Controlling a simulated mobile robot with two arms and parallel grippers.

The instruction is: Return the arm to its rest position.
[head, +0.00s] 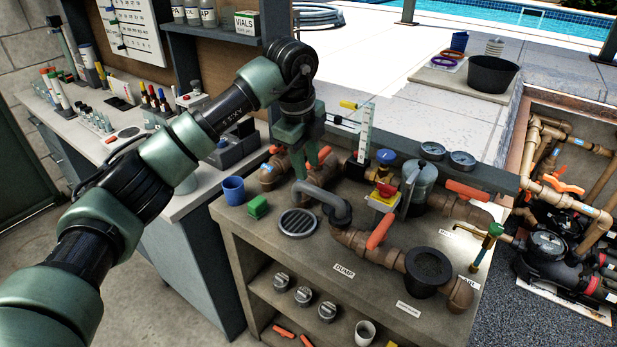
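My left arm (184,147) comes in from the lower left and reaches across to the pipe bench (300,254). Its wrist bends down at the far end. My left gripper (311,158) points downward above the back left part of the bench, close to the brown pipes and an orange handle. Its green fingers look apart, with nothing seen between them. Whether the fingertips touch the pipe behind them is hard to tell. My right gripper is not in view.
A blue cup (233,190), a green block (258,206) and a round drain grate (298,223) sit left on the bench. A clear upright gauge (365,133) stands right of the gripper. The side counter (188,202) with bottles lies beneath my arm.

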